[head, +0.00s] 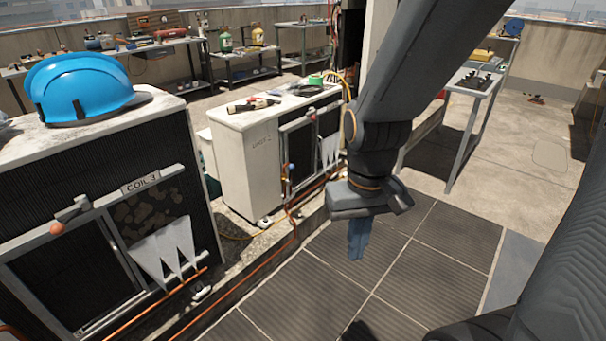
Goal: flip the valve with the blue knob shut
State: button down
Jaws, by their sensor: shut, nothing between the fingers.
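At left stands a condenser marked COIL 3 (140,184) with a blue hard hat (78,85) on top. Copper pipe (235,305) runs low along the units. A metal bench (470,82) stands at right. The tiled floor (300,295) is clear.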

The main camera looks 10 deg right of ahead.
aim_at(290, 167)
jog(key=z, duration=0.35)
jog(key=i, duration=0.95)
jog(key=u, duration=0.4)
